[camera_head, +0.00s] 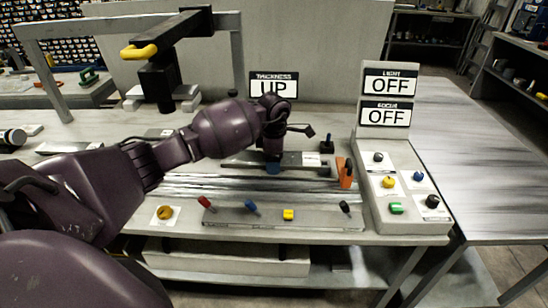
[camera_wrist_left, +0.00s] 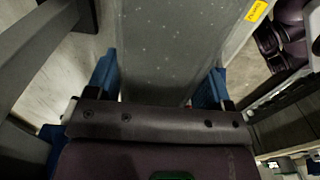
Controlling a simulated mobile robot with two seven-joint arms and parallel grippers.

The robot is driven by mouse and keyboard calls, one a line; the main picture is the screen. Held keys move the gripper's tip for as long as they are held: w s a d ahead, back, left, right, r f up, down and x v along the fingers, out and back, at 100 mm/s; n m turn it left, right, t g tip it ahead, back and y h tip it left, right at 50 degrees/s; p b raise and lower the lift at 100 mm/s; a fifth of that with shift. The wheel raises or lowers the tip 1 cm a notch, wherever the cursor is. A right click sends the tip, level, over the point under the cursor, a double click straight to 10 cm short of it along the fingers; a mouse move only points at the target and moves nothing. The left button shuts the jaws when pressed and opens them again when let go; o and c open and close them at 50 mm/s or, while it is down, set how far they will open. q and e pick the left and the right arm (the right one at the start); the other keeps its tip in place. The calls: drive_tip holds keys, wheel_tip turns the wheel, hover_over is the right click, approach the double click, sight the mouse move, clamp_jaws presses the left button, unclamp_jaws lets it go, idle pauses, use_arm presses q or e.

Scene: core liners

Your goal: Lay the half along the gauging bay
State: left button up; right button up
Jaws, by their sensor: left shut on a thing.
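My left gripper (camera_head: 272,167) points down over the grey bench, behind its row of coloured knobs. In the left wrist view, its blue fingers (camera_wrist_left: 157,88) stand on either side of a grey speckled half (camera_wrist_left: 178,40) and are shut on it. A yellow label shows at the top right of that view. In the head view, a long grey piece (camera_head: 305,160) lies crosswise at the fingertips, partly hidden by the gripper; I cannot tell whether it touches the bed below. The bay looks like the long shiny bed (camera_head: 220,184) in front. My right gripper is not in view.
An orange stop (camera_head: 345,172) stands at the bed's right end. A button console (camera_head: 405,190) with two OFF signs stands at the right. A THICKNESS sign (camera_head: 273,87) reads UP behind my wrist. A black press with a yellow handle (camera_head: 139,52) stands back left. A bare table (camera_head: 470,150) is at right.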

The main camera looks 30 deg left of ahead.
use_arm(q)
wheel_tip(320, 180, down, 3)
drive_tip(key=shift+r+b, duration=0.2)
drive_tip(key=shift+b, duration=0.3)
wheel_tip(320, 180, down, 2)
drive_tip(key=shift+b, duration=0.45)
drive_tip(key=shift+f+b, duration=0.3)
drive_tip(key=shift+f, duration=0.45)
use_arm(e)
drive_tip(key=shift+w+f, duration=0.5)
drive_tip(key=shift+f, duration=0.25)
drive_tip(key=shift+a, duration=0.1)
use_arm(q)
drive_tip(key=shift+f, duration=0.4)
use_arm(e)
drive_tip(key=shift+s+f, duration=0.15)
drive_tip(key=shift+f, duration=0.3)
use_arm(q)
drive_tip(key=o, duration=1.3)
drive_tip(key=shift+o, duration=0.5)
drive_tip(key=shift+f, duration=0.15)
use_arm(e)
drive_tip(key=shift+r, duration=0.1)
